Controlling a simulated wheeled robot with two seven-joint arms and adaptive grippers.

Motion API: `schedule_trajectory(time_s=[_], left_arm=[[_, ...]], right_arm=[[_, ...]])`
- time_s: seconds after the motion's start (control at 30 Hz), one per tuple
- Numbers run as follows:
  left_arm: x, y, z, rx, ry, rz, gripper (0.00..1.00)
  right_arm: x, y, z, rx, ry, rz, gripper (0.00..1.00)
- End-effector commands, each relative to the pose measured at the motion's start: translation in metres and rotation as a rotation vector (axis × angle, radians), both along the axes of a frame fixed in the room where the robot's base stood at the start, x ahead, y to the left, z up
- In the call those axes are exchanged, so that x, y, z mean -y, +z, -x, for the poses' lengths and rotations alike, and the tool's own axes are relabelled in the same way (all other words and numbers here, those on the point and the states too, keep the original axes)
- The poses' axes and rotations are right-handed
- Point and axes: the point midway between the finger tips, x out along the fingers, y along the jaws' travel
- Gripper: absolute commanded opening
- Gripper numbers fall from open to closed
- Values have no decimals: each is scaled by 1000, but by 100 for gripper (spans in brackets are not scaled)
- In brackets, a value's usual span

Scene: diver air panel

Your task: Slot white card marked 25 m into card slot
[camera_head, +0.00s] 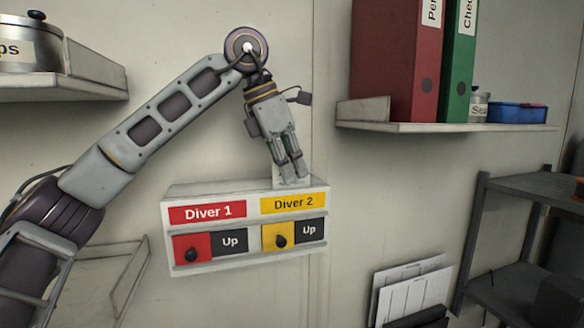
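The panel (213,262) is a pale wall box with a red Diver 1 label and a yellow Diver 2 label. Below each label is a black knob beside a dark "Up" plate. A pale flat piece (277,178) stands at the panel's top edge above Diver 2. It looks like a white card, but no marking on it is legible, and fingers cover part of it. The card slot itself is not clearly visible. My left gripper (294,177) points down at this piece, its fingertips close together. I cannot tell whether they grip it. My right gripper is out of view.
A shelf (440,128) at the upper right holds red and green binders (400,60), a small jar and a blue box (517,113). A pot (30,45) sits on the upper-left shelf. Papers (412,290) and a grey rack are at lower right. The wall right of the panel is clear.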

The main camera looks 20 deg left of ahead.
Motion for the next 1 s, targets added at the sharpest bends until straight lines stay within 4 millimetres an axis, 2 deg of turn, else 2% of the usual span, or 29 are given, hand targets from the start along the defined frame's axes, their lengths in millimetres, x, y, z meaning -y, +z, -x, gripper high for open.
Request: schedule_trajectory(time_s=[0.7,0.93,1.0], left_arm=[[0,-5,0,0,0,0,0],[0,-5,0,0,0,0,29],[0,-5,0,0,0,0,30]], right_arm=[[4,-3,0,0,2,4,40],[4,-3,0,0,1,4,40],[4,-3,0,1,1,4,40]])
